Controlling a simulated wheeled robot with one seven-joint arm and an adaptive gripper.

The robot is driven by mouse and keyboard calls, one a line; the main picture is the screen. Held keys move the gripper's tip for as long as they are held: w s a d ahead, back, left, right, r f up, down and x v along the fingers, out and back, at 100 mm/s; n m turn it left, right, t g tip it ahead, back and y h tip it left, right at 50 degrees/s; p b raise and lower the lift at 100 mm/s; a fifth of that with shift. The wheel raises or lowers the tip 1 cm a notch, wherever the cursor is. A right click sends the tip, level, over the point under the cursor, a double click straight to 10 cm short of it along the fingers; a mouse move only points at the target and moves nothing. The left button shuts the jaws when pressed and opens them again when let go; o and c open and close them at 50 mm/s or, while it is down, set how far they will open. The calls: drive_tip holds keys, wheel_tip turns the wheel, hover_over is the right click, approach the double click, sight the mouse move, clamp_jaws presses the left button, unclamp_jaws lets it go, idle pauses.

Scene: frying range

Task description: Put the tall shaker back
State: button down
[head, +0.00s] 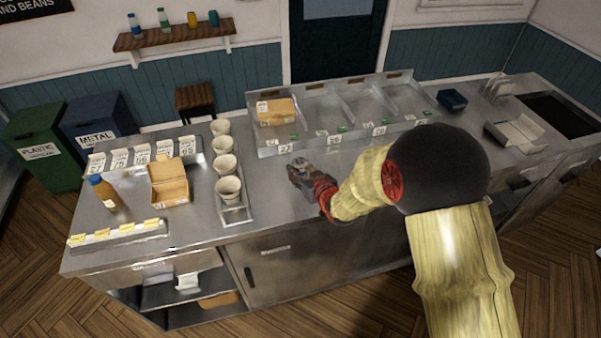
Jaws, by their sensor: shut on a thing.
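My gripper (300,177) is above the steel counter (262,212), near its middle, between the row of paper cups and the numbered bays. Its fingers are shut on a small greyish thing with a tan patch, which I take for the tall shaker (304,164). Only the top of it shows; the fingers hide the rest, so its height and tilt cannot be told. I cannot tell whether it touches the counter.
Paper cups (228,188) stand in a rack left of my gripper. Farther left are an open carton (169,184), an amber bottle (103,192) and a ticket rail (118,232). Behind are divided bays (345,112), one holding a box (277,110). Bare counter lies around my gripper.

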drive_tip(key=shift+f, duration=0.2)
drive_tip(key=shift+f, duration=0.2)
drive_tip(key=c, duration=1.3)
unclamp_jaws()
drive_tip(key=shift+c, duration=0.2)
drive_tip(key=shift+o, duration=0.6)
drive_tip(key=shift+r, duration=0.1)
